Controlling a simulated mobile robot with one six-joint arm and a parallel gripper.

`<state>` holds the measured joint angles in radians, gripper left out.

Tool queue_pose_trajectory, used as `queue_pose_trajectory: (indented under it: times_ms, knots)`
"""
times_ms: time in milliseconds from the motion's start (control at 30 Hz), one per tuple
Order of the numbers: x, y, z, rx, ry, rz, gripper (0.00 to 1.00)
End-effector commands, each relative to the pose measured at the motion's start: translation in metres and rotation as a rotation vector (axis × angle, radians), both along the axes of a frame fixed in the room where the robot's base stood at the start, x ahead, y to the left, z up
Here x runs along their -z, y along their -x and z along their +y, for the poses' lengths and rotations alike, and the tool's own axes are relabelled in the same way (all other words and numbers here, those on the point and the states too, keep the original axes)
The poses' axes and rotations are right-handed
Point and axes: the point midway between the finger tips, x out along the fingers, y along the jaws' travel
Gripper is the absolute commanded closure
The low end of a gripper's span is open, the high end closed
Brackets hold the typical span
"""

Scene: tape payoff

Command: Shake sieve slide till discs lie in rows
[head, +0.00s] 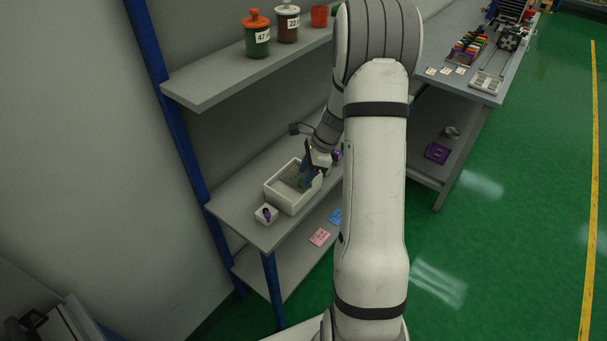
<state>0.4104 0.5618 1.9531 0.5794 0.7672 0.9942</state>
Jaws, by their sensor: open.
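A white open box (279,199) stands on the middle shelf, left of my arm. Small dark green marks show inside it, too small to tell whether they are discs. My gripper (306,180) points down at the right side of this box, open; its fingertips are small and dark, and I cannot tell whether they touch anything. I cannot make out the sieve slide for certain; my gripper and arm cover part of this area.
The upper shelf (205,88) holds a green jar (257,40), a brown jar (287,27) and a red cup (319,16). Pink (320,237) and blue (335,216) cards lie on the lower shelf. A cluttered bench (440,87) stands right; green floor (520,200) is clear.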

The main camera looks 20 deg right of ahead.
Motion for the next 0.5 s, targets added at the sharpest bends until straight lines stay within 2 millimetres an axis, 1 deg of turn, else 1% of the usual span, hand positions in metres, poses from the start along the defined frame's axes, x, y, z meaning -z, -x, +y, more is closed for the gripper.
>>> queue_pose_trajectory:
  times_ms: [33, 100, 200, 467, 500]
  knots:
    - [0.006, 0.0, 0.003, -0.001, -0.002, 0.002, 0.59]
    - [0.012, -0.001, 0.005, -0.001, -0.001, 0.002, 0.59]
    - [0.017, -0.002, 0.008, -0.001, -0.001, 0.002, 0.59]
    - [0.019, -0.002, 0.008, -0.001, 0.001, 0.0, 0.59]
    - [0.019, -0.002, 0.008, -0.001, 0.001, 0.0, 0.61]
